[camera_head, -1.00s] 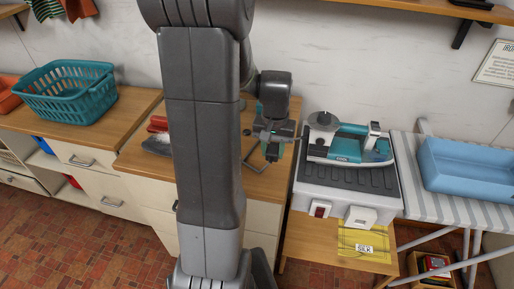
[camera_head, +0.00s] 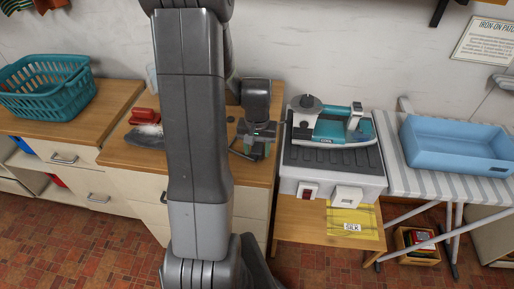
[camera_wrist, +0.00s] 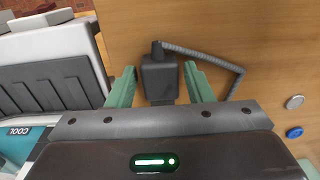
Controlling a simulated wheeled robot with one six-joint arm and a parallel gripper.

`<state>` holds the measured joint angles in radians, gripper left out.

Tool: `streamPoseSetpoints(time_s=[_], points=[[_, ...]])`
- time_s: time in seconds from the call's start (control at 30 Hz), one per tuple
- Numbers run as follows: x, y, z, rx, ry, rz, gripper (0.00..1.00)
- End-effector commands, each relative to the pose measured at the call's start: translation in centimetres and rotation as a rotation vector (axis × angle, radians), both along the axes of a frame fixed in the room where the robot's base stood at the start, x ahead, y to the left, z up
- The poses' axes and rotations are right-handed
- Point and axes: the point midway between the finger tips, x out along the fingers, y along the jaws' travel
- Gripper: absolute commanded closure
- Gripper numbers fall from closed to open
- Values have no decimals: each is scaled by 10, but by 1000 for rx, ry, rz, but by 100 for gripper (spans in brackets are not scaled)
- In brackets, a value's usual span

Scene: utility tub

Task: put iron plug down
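The dark grey iron plug (camera_wrist: 158,80) is on the wooden counter in the wrist view, with a ribbed grey cord bending off to the right. My gripper (camera_wrist: 159,67) has a green finger on each side of the plug, with a narrow gap visible at both sides, so it is open around it. In the head view my gripper (camera_head: 258,150) is low over the counter's right end, and the plug there is hard to make out. The teal and white iron (camera_head: 332,127) rests on its white and grey station (camera_head: 334,162), right of my gripper.
A red-handled brush (camera_head: 145,128) lies on the counter (camera_head: 120,153) left of my arm. A teal basket (camera_head: 45,88) is at far left. A blue tub (camera_head: 455,146) stands on the striped ironing board (camera_head: 400,178). Two round discs (camera_wrist: 294,117) lie right of the plug.

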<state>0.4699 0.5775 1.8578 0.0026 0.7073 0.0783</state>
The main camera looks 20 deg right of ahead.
Motion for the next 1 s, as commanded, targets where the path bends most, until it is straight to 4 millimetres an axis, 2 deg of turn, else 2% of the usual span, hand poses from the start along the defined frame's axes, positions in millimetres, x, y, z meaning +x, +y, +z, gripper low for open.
streamPoseSetpoints(time_s=[0.3,0.47,0.57,1.0], points=[[0,0,1,1,1,0,44],[1,0,9,-2,-3,0,44],[1,0,23,-2,-3,0,44],[1,-1,106,-2,-3,0,44]])
